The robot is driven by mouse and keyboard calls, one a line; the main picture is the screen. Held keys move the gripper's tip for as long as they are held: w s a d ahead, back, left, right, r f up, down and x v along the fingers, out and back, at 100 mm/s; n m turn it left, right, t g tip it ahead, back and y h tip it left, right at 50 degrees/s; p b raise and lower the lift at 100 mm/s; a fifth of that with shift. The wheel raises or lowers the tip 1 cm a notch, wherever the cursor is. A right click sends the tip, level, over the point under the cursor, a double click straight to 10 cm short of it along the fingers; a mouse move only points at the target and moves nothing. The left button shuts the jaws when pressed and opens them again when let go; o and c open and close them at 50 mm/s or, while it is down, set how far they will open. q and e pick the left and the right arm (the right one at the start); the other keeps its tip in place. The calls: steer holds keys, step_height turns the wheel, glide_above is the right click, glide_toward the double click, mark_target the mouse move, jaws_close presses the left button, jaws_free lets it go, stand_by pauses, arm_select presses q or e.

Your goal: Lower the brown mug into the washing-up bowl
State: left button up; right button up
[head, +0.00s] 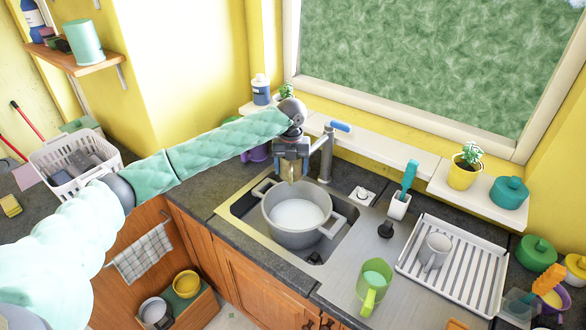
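A grey round vessel with two side handles (271,222) stands in the sink and holds something white; it is the only bowl-like thing there. My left arm reaches in from the left, and its gripper (291,179) points down above the vessel's back rim. Tan fingertips show, but whether they are parted or closed is too small to tell. I cannot make out a brown mug anywhere. My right gripper is not in view.
The tap (326,155) rises just right of my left gripper. A white holder with a teal brush (399,206) stands right of the sink. The white drying rack (475,272) fills the right. A purple thing (257,153) sits behind my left wrist.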

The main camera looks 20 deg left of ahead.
arm_select(q)
steer(key=shift+d+r, duration=0.1)
steer(key=shift+d, duration=0.25)
steer(key=shift+w+a, duration=0.15)
steer(key=shift+a, duration=0.15)
steer(key=shift+d+n, duration=0.1)
steer(key=shift+n, duration=0.2)
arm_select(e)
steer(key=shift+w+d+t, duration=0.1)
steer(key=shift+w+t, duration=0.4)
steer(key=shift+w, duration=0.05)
arm_select(q)
steer(key=shift+d, duration=0.1)
steer(key=shift+f, duration=0.6)
step_height(320, 180, down, 9)
steer(key=b, duration=0.5)
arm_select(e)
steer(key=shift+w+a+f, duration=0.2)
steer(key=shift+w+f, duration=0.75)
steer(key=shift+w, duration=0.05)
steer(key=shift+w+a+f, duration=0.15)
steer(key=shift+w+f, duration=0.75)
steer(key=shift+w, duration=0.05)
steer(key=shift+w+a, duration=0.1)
